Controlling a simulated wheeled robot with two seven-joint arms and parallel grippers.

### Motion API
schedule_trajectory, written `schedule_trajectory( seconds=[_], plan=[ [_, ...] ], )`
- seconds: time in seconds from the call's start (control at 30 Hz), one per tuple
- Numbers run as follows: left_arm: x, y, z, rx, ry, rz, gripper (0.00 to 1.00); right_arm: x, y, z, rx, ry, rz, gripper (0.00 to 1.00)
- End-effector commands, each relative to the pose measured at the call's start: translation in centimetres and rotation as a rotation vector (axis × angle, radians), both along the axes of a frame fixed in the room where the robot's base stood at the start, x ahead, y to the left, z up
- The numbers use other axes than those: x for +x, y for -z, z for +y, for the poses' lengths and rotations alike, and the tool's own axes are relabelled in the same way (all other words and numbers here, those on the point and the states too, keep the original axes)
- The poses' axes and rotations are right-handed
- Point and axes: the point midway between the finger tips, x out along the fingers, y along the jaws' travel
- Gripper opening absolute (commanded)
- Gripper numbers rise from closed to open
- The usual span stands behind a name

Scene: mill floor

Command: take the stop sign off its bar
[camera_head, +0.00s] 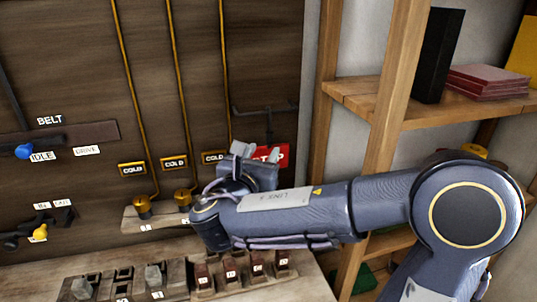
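The red stop sign (283,152) is at the wall's right side, and my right gripper and arm hide much of it; only the end of its white lettering shows. A dark bar (266,111) runs along the wall above it. My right gripper (241,152) is in front of the sign's left part, with its fingers pointing up. Whether it touches the sign, and whether its fingers are open or shut, I cannot tell. My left gripper is not in view.
A wooden shelf unit (396,85) stands close on the right, behind my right arm. Several COLD plates (174,163) and yellow pipes (181,80) are on the wall. A bench (265,291) with several switches lies below. A blue knob (24,152) is at left.

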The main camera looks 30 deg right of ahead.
Motion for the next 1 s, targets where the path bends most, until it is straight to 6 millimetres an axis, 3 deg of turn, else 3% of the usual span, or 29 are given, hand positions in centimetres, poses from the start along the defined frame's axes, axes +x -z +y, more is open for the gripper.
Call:
schedule_trajectory(
  seconds=[0.4, 0.77, 1.0],
  plan=[
    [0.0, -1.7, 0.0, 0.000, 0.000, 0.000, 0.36, 4.0, -0.4, -4.1, 0.004, 0.006, 0.001, 0.39],
    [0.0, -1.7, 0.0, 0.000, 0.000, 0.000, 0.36, 4.7, -0.2, -4.8, 0.005, 0.002, 0.001, 0.39],
    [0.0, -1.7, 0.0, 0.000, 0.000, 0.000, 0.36, 4.6, -0.2, -4.8, 0.005, 0.002, 0.001, 0.08]
  ],
)
